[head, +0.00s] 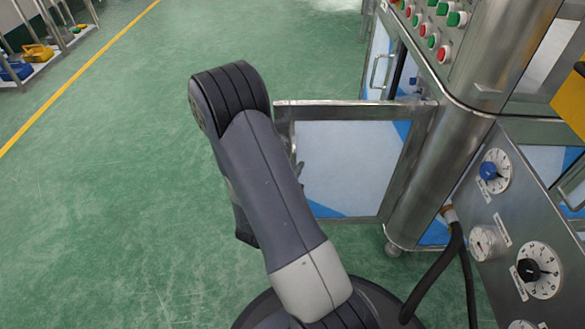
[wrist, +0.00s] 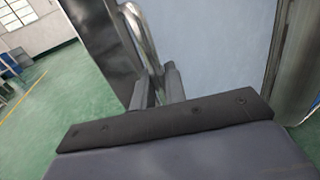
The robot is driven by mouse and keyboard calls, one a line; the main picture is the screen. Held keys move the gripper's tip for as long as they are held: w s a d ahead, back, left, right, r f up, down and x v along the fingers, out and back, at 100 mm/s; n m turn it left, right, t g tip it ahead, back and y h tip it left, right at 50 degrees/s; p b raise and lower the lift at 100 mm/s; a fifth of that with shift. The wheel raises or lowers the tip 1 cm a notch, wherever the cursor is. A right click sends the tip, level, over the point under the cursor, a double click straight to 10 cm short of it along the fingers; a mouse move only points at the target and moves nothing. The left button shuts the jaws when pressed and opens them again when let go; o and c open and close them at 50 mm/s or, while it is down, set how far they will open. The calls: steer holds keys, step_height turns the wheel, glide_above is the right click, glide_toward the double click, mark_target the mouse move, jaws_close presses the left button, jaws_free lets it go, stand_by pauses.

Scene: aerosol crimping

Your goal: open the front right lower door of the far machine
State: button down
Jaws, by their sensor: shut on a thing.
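The lower door (head: 350,165) is a metal frame with a pale blue-white panel. It stands swung out from the machine's corner post (head: 450,135), on the post's left side. In the wrist view the door panel (wrist: 215,50) fills much of the picture. Its curved metal handle (wrist: 139,32) runs down between the fingers of my gripper (wrist: 158,88), which is shut on it.
Another door with a handle (head: 378,72) is behind the open one. A control panel with red and green buttons (head: 443,52) is above. A black hose (head: 452,255) hangs at the lower right. Green floor (head: 120,190) is clear on the left, before a shelf (head: 45,65).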

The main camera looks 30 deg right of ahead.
steer(key=shift+s+d, duration=0.1)
steer(key=c, duration=1.5)
jaws_free()
steer(key=shift+c, duration=0.2)
steer(key=p+v, duration=0.2)
steer(key=v, duration=0.8)
steer(key=shift+s+a, duration=0.2)
steer(key=shift+a, duration=0.1)
steer(key=shift+b+x, duration=1)
steer(key=shift+x, duration=4.35)
steer(key=shift+a, duration=0.1)
